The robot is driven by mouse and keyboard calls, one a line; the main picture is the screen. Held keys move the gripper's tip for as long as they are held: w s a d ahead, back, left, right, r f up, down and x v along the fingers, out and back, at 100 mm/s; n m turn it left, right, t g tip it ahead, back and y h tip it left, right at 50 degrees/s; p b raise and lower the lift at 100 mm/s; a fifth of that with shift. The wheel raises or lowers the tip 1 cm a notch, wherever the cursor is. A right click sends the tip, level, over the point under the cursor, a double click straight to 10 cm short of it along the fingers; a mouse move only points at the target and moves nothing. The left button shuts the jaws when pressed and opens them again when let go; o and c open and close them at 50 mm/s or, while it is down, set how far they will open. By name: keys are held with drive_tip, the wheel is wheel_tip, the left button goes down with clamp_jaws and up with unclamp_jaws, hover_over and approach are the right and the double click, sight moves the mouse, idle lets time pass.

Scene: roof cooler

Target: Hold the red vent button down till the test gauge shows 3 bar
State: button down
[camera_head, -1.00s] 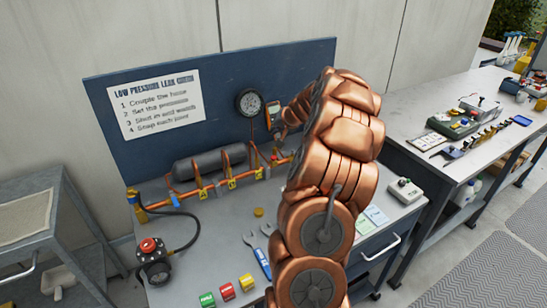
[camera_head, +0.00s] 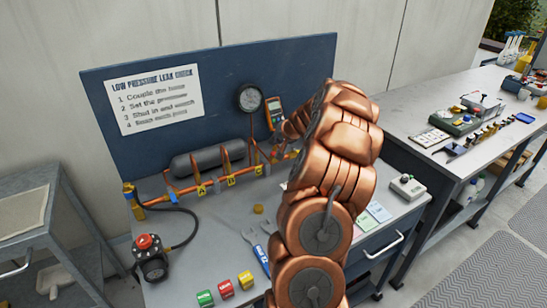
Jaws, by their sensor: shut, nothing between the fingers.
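The test gauge (camera_head: 249,98) is a round dial on a stem in front of the blue back panel; its needle is too small to read. My copper arm hides much of this spot. I cannot make out a red vent button under the fingers or tell if they touch anything. A red knob (camera_head: 146,241) tops a black hose fitting at the front left, well away from my gripper.
A grey cylinder (camera_head: 195,163) lies behind the pipe. Green, red and yellow blocks (camera_head: 226,288) and a blue-handled wrench (camera_head: 262,258) lie in front. A grey box (camera_head: 407,187) sits at the right.

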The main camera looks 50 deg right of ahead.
drive_tip(key=shift+f+b, duration=0.55)
drive_tip(key=shift+f, duration=0.5)
drive_tip(key=shift+f, duration=0.1)
idle(0.7)
drive_tip(key=shift+f+b, duration=0.3)
drive_tip(key=shift+b, duration=0.2)
drive_tip(key=shift+f+b, duration=0.5)
drive_tip(key=shift+f, duration=0.05)
idle(1.6)
idle(2.4)
drive_tip(key=shift+r+p, duration=0.45)
drive_tip(key=shift+r, duration=0.55)
